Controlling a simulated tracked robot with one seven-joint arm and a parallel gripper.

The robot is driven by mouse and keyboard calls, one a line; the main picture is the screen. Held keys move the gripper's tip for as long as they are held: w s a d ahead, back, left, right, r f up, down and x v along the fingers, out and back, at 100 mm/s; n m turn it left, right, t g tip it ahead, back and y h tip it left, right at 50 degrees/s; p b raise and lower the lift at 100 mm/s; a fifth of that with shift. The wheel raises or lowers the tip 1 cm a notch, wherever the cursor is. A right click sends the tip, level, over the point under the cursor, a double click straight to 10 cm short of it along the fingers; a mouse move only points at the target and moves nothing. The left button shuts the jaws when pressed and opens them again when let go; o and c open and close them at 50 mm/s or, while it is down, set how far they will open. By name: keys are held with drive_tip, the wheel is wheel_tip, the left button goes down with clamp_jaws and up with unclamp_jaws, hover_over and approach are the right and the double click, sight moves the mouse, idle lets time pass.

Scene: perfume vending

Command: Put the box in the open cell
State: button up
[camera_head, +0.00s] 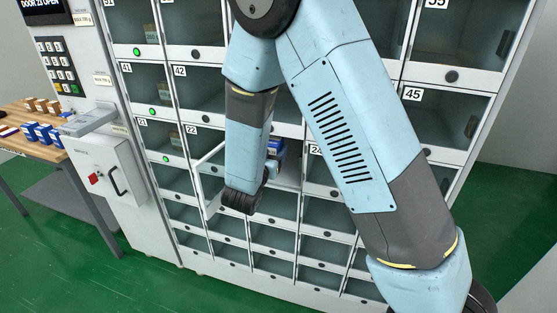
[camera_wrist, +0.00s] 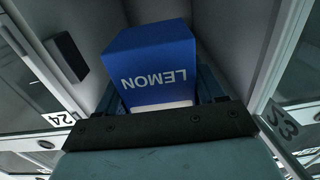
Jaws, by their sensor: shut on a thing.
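A blue box marked LEMON (camera_wrist: 150,65) is held between the two fingers of my gripper (camera_wrist: 165,95). In the wrist view its lettering is upside down, and grey cell walls stand on both sides of it. In the head view a little of the blue box (camera_head: 275,146) shows past my arm, at the mouth of the open cell, with my gripper (camera_head: 273,160) mostly hidden behind the wrist. The open cell's glass door (camera_head: 211,180) is swung outward on the left. The box's underside and far end are hidden.
The vending cabinet has rows of shut glass cells, with cell 22 (camera_head: 190,143) left and a cell labelled 24 (camera_head: 315,150) right of the open one. A wooden table (camera_head: 32,145) with several small boxes stands at the far left. A grey control box (camera_head: 108,170) juts from the cabinet.

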drive_tip(key=w, duration=0.1)
drive_tip(key=w+d+f, duration=0.1)
drive_tip(key=w, duration=0.1)
drive_tip(key=w+f, duration=0.1)
drive_tip(key=w, duration=0.1)
drive_tip(key=shift+w+d+f, duration=0.1)
drive_tip(key=shift+d+f, duration=0.15)
drive_tip(key=shift+d, duration=0.15)
drive_tip(key=shift+f, duration=1.95)
drive_tip(key=shift+w+d+f, duration=0.1)
drive_tip(key=shift+w+f, duration=0.05)
drive_tip(key=shift+f, duration=0.15)
drive_tip(key=o, duration=1.1)
drive_tip(key=shift+f, duration=0.1)
